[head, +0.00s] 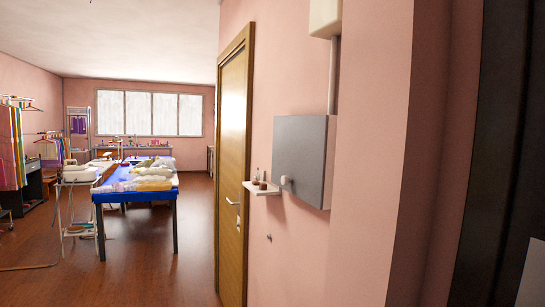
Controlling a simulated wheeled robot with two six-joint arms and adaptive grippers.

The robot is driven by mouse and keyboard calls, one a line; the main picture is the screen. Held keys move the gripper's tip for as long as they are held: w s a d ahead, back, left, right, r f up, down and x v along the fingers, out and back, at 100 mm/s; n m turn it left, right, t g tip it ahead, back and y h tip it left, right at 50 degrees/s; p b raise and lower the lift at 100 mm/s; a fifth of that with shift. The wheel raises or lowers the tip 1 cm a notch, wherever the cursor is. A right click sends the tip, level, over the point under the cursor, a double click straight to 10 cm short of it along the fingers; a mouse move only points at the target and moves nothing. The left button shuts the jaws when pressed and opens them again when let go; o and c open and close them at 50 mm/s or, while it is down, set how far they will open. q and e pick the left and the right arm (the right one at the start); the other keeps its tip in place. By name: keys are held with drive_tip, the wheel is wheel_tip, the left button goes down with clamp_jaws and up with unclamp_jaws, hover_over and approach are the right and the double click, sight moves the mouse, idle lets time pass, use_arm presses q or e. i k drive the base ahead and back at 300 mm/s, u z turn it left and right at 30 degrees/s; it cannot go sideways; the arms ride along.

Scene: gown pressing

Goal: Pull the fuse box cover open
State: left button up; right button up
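The fuse box (328,165) is a grey box on the pink wall, right of the middle in the head view. Its flat grey cover (298,150) faces left toward the room and looks shut, though I see it at a slant. A small round white knob (286,182) sticks out near the cover's lower left. Neither of my grippers shows in the head view.
A small white shelf (262,188) with little bottles is beside the box. A wooden door (233,165) stands left of it. A blue table (135,195) with folded cloth stands farther back. Brown floor (120,265) is open in front. A dark panel (490,150) is at right.

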sight(299, 141)
drive_tip(key=u, duration=0.15)
drive_tip(key=i, duration=1)
drive_tip(key=z, duration=1)
